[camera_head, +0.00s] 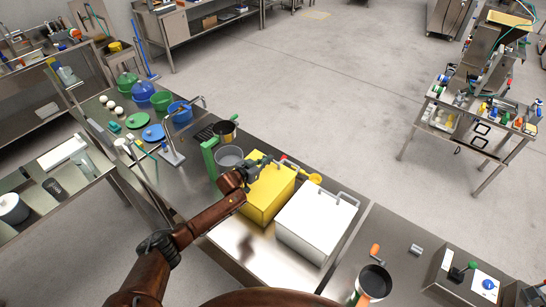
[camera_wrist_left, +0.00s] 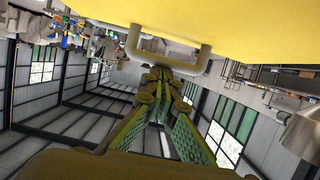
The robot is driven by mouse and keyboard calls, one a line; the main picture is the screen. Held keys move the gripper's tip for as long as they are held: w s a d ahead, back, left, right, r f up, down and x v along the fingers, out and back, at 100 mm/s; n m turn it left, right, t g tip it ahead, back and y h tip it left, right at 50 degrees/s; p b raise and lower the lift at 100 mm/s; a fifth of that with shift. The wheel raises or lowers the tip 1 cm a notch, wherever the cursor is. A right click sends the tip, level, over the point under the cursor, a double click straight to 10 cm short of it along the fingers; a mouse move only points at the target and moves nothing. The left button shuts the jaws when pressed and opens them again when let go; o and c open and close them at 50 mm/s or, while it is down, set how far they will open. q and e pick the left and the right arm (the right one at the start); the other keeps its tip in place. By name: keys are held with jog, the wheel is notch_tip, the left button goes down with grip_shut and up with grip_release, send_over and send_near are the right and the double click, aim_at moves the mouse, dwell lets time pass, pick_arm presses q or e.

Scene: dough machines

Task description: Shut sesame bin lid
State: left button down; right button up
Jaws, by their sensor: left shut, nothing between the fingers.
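A yellow bin (camera_head: 271,194) stands on the steel counter beside a white bin (camera_head: 312,225) with a metal handle. I cannot tell which is the sesame bin. The yellow bin's top looks flat and down in the head view, partly covered by my gripper. My left gripper (camera_head: 260,165) is shut and empty at the yellow bin's upper left edge. In the left wrist view the yellow surface (camera_wrist_left: 230,25) fills the top, with a handle (camera_wrist_left: 168,57) at its edge. The shut fingers (camera_wrist_left: 160,78) are close to this handle; contact is unclear. My right gripper is out of view.
A grey pot (camera_head: 229,156) and a dark pan (camera_head: 224,131) stand left of the yellow bin. A yellow scoop (camera_head: 315,178) lies behind the bins. A cup with an orange-handled tool (camera_head: 374,280) stands right of the white bin. Bare counter (camera_head: 240,240) lies in front.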

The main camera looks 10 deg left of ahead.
pick_arm(q)
jog(key=shift+f, duration=0.3)
jog(key=shift+r, duration=0.1)
jog(key=shift+r+p, duration=0.6)
jog(key=shift+p, duration=0.1)
jog(key=s+a+r+p, duration=0.1)
jog(key=s+a+r, duration=0.3)
jog(key=s+r, duration=0.4)
jog(key=shift+a, duration=0.15)
